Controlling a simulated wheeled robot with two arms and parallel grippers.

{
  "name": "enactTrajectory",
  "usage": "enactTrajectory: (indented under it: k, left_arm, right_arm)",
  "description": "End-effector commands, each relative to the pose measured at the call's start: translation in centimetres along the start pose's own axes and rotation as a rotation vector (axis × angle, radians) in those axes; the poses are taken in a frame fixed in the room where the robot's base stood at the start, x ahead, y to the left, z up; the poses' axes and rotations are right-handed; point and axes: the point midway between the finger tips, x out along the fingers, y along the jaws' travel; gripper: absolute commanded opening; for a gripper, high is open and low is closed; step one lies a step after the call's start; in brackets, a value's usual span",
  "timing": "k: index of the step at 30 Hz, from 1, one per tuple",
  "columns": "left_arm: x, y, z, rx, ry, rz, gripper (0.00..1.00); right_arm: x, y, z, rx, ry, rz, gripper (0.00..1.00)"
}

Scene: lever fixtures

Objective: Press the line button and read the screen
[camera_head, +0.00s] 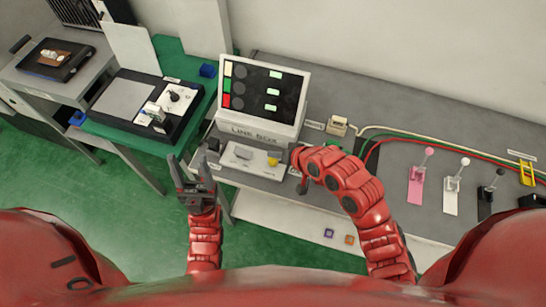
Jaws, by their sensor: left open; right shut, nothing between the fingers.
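The line box (253,130) stands on the grey bench. My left gripper (188,170) is open and empty, left of the panel and in front of the bench. My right gripper (298,172) is shut and empty, just right of the panel and apart from the yellow button. The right wrist partly hides its fingers. The small screen text is too small to read.
Pink (417,178), white (454,186) and black (488,194) levers stand on the bench at right. Cables run behind them. A green table (186,60) with a black device (147,105) stands at left. Green floor is open at lower left.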

Motion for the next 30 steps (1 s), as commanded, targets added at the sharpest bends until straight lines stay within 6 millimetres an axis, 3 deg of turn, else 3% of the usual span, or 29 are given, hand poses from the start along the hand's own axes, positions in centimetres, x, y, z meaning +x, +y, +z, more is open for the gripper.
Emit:
enactTrajectory:
  k: [30]
  left_arm:
    - [-0.60, 0.03, 0.10, 0.000, 0.000, 0.000, 0.57]
  right_arm:
    - [0.59, 0.44, 0.45, 0.001, 0.000, 0.000, 0.00]
